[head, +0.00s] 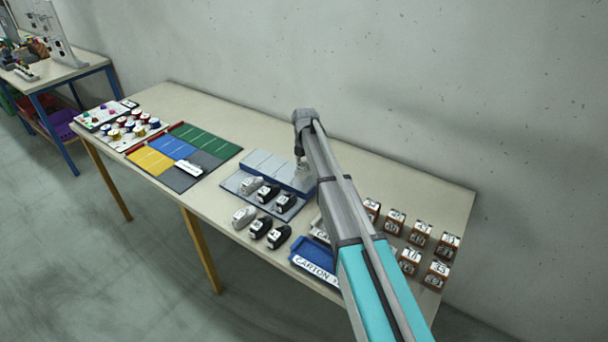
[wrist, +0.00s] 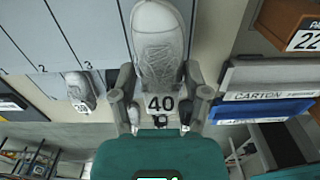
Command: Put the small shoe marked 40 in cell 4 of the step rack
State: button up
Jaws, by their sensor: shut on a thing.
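The small shoe marked 40 (wrist: 158,50) is light grey with laces, and its black 40 faces the wrist camera. My gripper (wrist: 160,100) is shut on its labelled end, with one finger on each side. In the head view my gripper (head: 301,160) is over the right end of the step rack (head: 262,164). In the wrist view the blue-grey rack cells (wrist: 50,30) are behind and left of the shoe. Numbers 2 and 3 can be read, while the held shoe covers the area to their right. I cannot tell whether the shoe touches the rack.
Small shoes (head: 268,192) stand on the rack's lower step, and others (head: 260,227) stand on the table before it. A coloured mat (head: 205,140) lies left.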

aim_at(305, 161)
jog(key=shift+f, duration=0.1)
jog(key=shift+w+f+b, duration=0.45)
jog(key=shift+f+b, duration=0.1)
jog(key=shift+b, duration=0.05)
jog(key=shift+f+b, duration=1.4)
jog(key=shift+f, duration=0.1)
jog(key=o, duration=1.2)
jog(key=shift+c, duration=0.2)
notch_tip(305, 161, up, 12)
jog(key=p, duration=1.2)
jog(key=shift+r, duration=0.2)
